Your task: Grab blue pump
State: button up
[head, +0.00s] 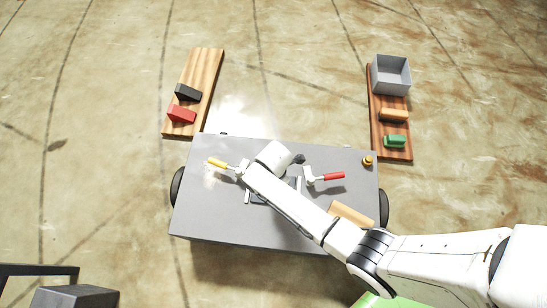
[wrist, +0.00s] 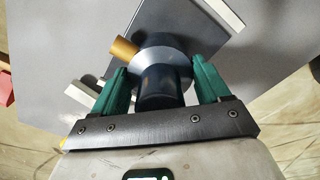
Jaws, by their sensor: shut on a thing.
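The blue pump (wrist: 160,86) shows in the wrist view as a dark blue round body with a wider collar and a brass-coloured spout (wrist: 124,48) pointing to the upper left. My gripper (wrist: 160,66) has its green fingers on either side of the pump and is shut on it. The pump is over or on the grey table top (wrist: 85,35); I cannot tell whether it touches.
A yellow-handled valve (head: 217,163) and a red-handled valve (head: 328,177) stand on the table. A brass piece (head: 368,161) is near its right corner. Beyond it, a left board (head: 207,75) carries black and red blocks; a right board (head: 405,155) carries a grey bin (head: 391,76), orange and green blocks.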

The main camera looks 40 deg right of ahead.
grip_shut()
jog(key=shift+w, duration=0.1)
jog(key=shift+r, duration=0.15)
